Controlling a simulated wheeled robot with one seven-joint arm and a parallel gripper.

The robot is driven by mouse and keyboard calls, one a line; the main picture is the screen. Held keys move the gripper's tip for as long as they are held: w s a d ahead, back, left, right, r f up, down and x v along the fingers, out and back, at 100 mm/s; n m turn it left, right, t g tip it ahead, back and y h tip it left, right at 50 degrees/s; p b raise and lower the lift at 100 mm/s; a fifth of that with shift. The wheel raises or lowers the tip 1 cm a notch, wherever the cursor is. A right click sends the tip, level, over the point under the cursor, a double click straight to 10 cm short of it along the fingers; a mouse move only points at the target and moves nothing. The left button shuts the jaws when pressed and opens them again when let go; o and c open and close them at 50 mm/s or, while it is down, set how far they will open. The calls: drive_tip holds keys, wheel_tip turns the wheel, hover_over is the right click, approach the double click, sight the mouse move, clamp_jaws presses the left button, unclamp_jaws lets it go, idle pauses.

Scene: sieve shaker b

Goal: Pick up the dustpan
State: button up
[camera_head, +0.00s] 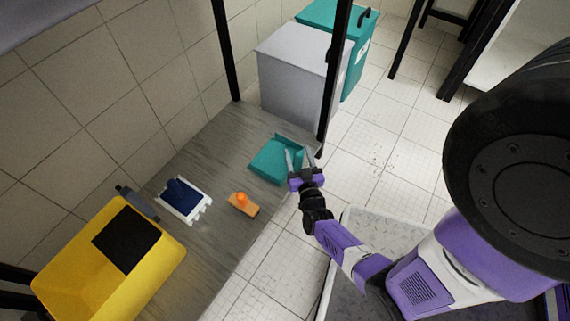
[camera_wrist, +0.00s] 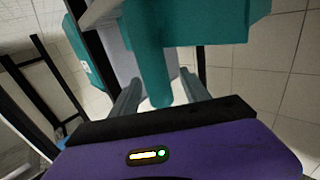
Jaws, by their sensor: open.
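The teal dustpan (camera_head: 275,158) lies on the grey shelf top near its right edge. It also shows in the wrist view (camera_wrist: 205,22), with its handle pointing down toward my gripper. My gripper (camera_head: 299,160) is at the dustpan's right side, by the shelf edge. In the wrist view my gripper (camera_wrist: 160,90) has its two fingers apart, and the end of the handle (camera_wrist: 152,75) shows between them. I see no clear contact between the fingers and the handle.
An orange-handled brush (camera_head: 243,204), a blue and white item (camera_head: 184,200) and a yellow machine (camera_head: 115,255) are on the shelf top (camera_head: 215,150). A black post (camera_head: 333,80) stands close behind my gripper. Grey (camera_head: 290,80) and teal (camera_head: 350,70) bins stand beyond.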

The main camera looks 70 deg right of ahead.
drive_tip(key=shift+x, duration=1)
clamp_jaws()
idle(0.7)
